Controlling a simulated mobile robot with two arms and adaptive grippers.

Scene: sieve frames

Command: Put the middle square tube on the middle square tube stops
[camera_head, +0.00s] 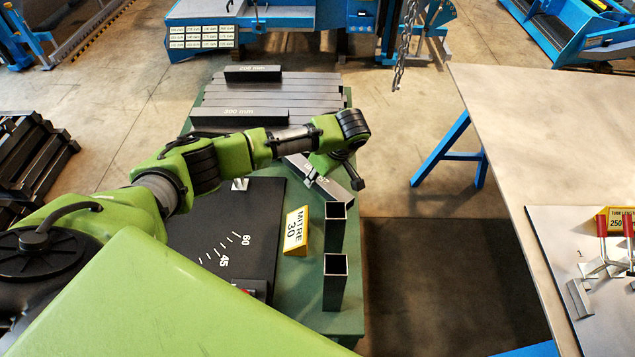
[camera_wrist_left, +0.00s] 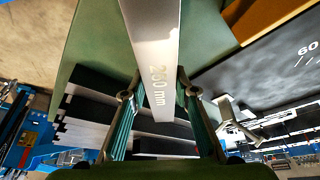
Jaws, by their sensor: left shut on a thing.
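My left gripper (camera_wrist_left: 156,95) is shut on a grey square tube (camera_wrist_left: 152,50), with one finger on each side of it. The tube carries a white label that seems to read 250 mm. In the head view the held tube (camera_head: 333,190) slants below the wrist, over the green table, partly hidden by my arm. Whether it touches anything below cannot be told. On the right-hand table, a metal stop (camera_head: 579,298) stands on a pale plate, near red-handled clamps and a yellow sign (camera_head: 617,219) reading 250. My right gripper is not in view.
The green table (camera_head: 313,318) holds a black angle-marked board (camera_head: 190,233), a yellow MITRE 30 sign (camera_head: 296,231) and two upright open tubes (camera_head: 335,290). More tubes (camera_head: 270,95) lie at its back. A chain (camera_head: 404,45) hangs ahead. The right-hand table top (camera_head: 540,130) is mostly bare.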

